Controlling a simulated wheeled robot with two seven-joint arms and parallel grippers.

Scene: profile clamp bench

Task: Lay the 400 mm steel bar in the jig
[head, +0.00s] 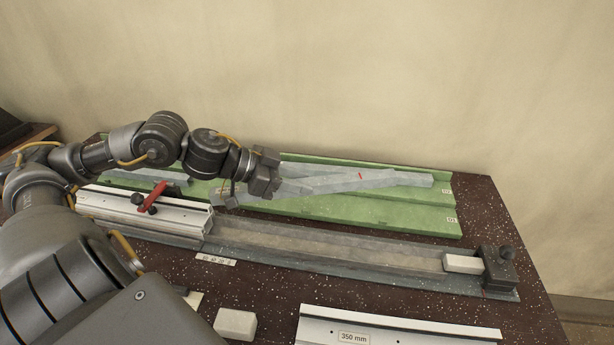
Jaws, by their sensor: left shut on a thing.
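My left gripper (250,189) is shut on a grey steel bar (310,186) above the green rack at the back. The held bar runs from the gripper to the right and slants across the rack; I cannot tell its length. A red mark shows near its right part. My right gripper is not in view.
The green rack (420,216) has lanes labelled D1 and D2. A red-handled clamp (152,196) sits on a pale rail (130,212) at the jig's left. A pale block (462,262) lies by the stop. A 350 mm piece (400,332) and a white block (235,324) lie in front.

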